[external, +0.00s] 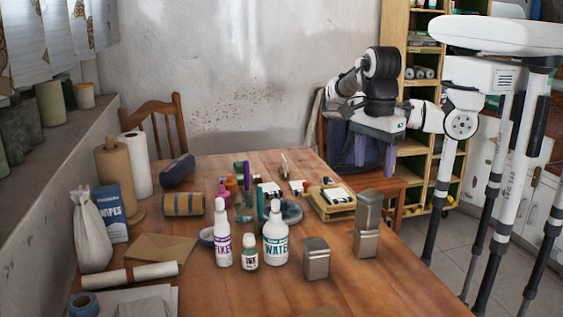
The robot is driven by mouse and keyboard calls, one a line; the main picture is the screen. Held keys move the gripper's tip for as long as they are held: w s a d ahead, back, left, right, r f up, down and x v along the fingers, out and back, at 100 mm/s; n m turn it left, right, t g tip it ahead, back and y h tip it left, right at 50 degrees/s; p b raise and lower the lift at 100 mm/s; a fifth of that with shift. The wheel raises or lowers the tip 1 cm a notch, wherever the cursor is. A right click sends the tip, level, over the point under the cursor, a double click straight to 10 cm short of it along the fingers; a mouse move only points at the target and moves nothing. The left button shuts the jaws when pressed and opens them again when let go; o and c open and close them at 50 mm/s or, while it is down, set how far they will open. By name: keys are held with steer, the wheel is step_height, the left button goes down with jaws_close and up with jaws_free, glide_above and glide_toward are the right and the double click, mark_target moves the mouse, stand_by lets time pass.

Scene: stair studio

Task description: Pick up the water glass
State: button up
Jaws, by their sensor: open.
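My gripper (375,160) hangs at the right, beyond the table's right edge, with its two purple-grey fingers pointing down and apart. It is open and nothing shows between the fingers. I cannot clearly make out a drinking glass on the wooden table (200,285). A white bottle labelled "WATER" (275,245) stands upright near the middle. Just behind it, a small, dark, see-through container (244,210) stands among brushes or pens; I cannot tell whether it is the water glass. My gripper is well apart from both, to their right and farther back.
A "FIXER" bottle (222,240) and an ink bottle (250,254) stand beside the water bottle. Metal tins (316,262) and a wooden tray (318,211) lie right. Paper rolls (135,165), a sack (92,230) and envelope (150,248) fill the left.

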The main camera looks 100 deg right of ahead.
stand_by(0.6)
steer(key=w+d+f+m, duration=0.1)
steer(key=w+d+m, duration=0.25)
steer(key=w, duration=0.25)
steer(key=w+d+m, duration=0.2)
steer(key=w+m, duration=0.3)
steer(key=w, duration=0.2)
steer(key=m+h, duration=0.1)
steer(key=m, duration=1.1)
glide_above(244, 207)
step_height(244, 207, down, 6)
steer(key=f, duration=0.2)
steer(key=d+f, duration=0.1)
steer(key=f, duration=0.2)
steer(key=d+f, duration=0.1)
steer(key=f, duration=0.1)
steer(key=shift+s+d+f, duration=0.2)
steer(key=shift+d+f, duration=0.05)
steer(key=shift+f, duration=0.1)
steer(key=shift+d+f+p, duration=0.2)
steer(key=shift+f+p, duration=0.35)
steer(key=shift+f, duration=2.5)
steer(key=shift+c, duration=0.3)
steer(key=c, duration=0.8)
